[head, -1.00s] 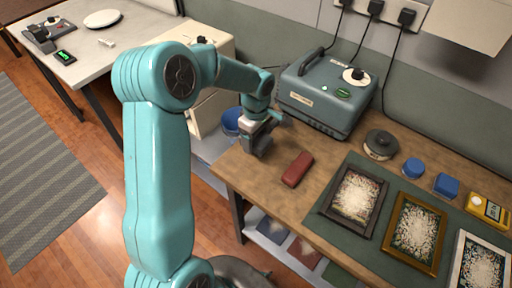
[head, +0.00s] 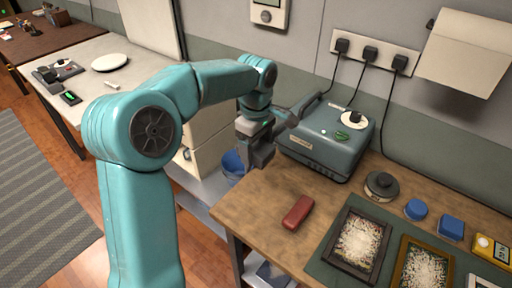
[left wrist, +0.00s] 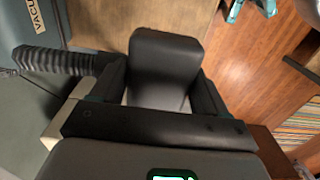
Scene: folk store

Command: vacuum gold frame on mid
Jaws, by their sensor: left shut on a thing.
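The gold frame (head: 446,265), its picture covered in pale debris, lies on a green mat on the bench, cut by the bottom edge of the head view. The grey vacuum unit (head: 318,152) stands at the back of the bench, with a white dial (head: 359,119) and black knob on top; its setting is too small to read. My left gripper (head: 257,150) is shut on the dark vacuum nozzle (left wrist: 165,65), left of the unit and well away from the gold frame. A ribbed hose (left wrist: 55,62) shows beside the nozzle in the left wrist view. My right gripper is out of view.
A dark frame (head: 334,252) lies left of the gold one; a silver frame (head: 477,283) is partly cut off to its right. A red case (head: 298,212), a round dark tin (head: 381,186) and blue containers (head: 416,209) stand on the bench. Bare wood (head: 262,205) is free at its left end.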

